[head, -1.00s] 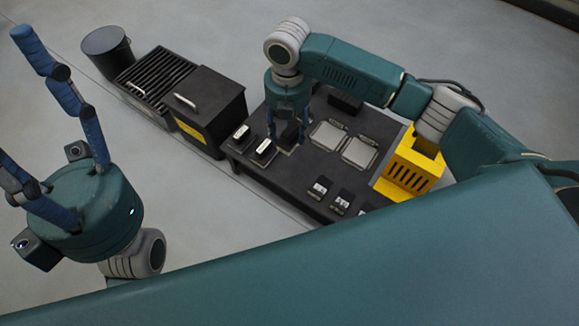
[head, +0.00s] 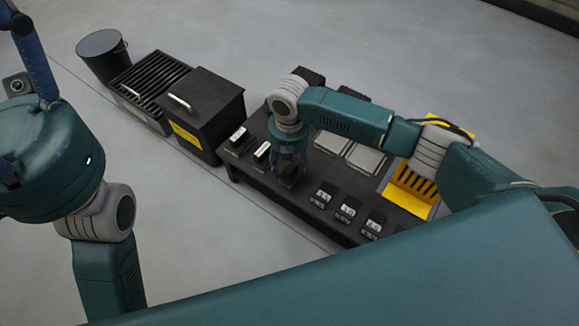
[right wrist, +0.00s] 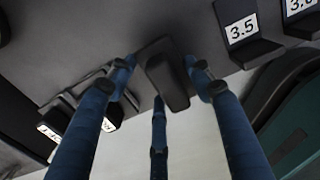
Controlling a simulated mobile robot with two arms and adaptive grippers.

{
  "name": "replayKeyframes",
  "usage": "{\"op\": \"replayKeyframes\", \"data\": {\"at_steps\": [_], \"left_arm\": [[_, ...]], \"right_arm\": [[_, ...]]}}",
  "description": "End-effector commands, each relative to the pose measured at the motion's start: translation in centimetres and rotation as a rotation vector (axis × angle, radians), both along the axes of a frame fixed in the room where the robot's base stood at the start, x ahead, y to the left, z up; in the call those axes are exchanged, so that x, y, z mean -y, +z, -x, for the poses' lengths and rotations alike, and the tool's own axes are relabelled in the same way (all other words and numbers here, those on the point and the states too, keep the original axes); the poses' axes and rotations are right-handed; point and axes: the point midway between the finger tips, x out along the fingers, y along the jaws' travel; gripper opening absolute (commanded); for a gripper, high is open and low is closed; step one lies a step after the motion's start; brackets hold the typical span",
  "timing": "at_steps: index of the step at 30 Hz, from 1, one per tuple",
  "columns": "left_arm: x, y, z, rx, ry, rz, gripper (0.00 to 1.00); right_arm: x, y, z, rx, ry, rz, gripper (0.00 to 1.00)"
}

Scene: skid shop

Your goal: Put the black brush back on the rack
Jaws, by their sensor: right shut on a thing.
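My right gripper (head: 287,178) points down over the front part of the black table (head: 262,187), right of two black blocks with white labels. In the right wrist view its blue fingers (right wrist: 158,92) are closed around a dark block-like thing (right wrist: 168,84), which looks like the black brush. In the head view the brush is mostly hidden by the gripper. I cannot tell whether it touches the table. My left gripper (head: 28,70) is at the left edge, partly cut off, with its fingers spread and away from the table. I cannot tell which holder is the rack.
Black labelled holders (head: 347,209) line the table's front right; one reads 3.5 (right wrist: 242,30) in the wrist view. Light grey trays (head: 364,158) lie behind, and a yellow slotted box (head: 412,186) stands right. A black bin (head: 203,115), grate (head: 148,84) and bucket (head: 101,55) stand left.

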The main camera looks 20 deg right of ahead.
Motion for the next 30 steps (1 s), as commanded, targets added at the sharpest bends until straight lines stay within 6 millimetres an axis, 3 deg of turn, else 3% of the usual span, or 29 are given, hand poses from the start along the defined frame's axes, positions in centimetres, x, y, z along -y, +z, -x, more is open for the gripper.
{"op": "replayKeyframes", "data": {"at_steps": [9, 10, 12, 23, 25, 30], "left_arm": [[0.0, 0.1, 0.0, -0.003, 0.0, 0.0, 0.59], [0.0, 0.0, 0.0, -0.003, -0.001, 0.0, 0.59], [0.0, 0.0, 0.0, -0.003, 0.0, 0.0, 0.59], [0.0, -0.1, 0.0, -0.003, -0.001, 0.0, 0.59], [0.0, 0.6, 0.0, 0.001, -0.001, 0.0, 0.59], [-0.2, -0.5, -0.8, -0.074, -0.003, 0.004, 0.59]], "right_arm": [[0.0, -0.2, 0.0, 0.0, 0.0, 0.0, 0.3], [0.0, -0.2, 0.0, 0.0, 0.0, 0.0, 0.55], [0.0, -0.2, 0.0, 0.0, 0.0, 0.0, 0.69], [0.0, 0.1, 0.0, 0.001, 0.001, -0.001, 0.69], [0.0, 1.0, 0.0, 0.001, 0.001, -0.001, 0.69], [0.0, 4.5, -0.1, 0.001, 0.002, -0.001, 0.69]]}}
